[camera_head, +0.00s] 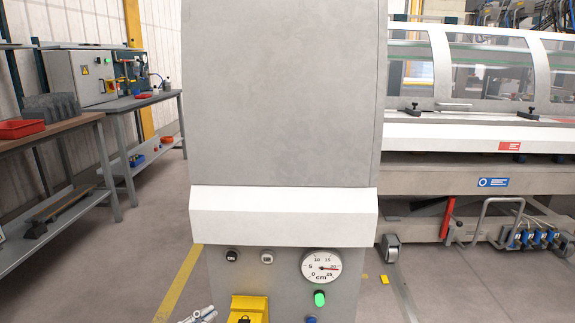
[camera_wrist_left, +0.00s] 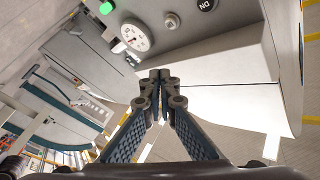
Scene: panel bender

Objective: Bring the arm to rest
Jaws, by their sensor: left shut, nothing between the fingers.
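My left gripper (camera_head: 203,314) shows only in part at the bottom edge of the head view, just left of a yellow box. In the left wrist view my left gripper (camera_wrist_left: 158,80) is shut, its fingertips together with nothing between them. Beyond the fingertips is the grey machine cabinet (camera_head: 285,95) with its white band (camera_head: 285,216). Its round dial (camera_head: 321,266) and green button (camera_head: 319,298) also show in the wrist view. The rest of my left arm is hidden below the frame. My right gripper is in neither view.
The yellow box (camera_head: 249,306) sits on the cabinet front near my left gripper. A workbench (camera_head: 60,137) with a red tray (camera_head: 21,129) stands at the left. The panel bender (camera_head: 470,145) stands at the right. Open floor (camera_head: 140,235) lies left of the cabinet.

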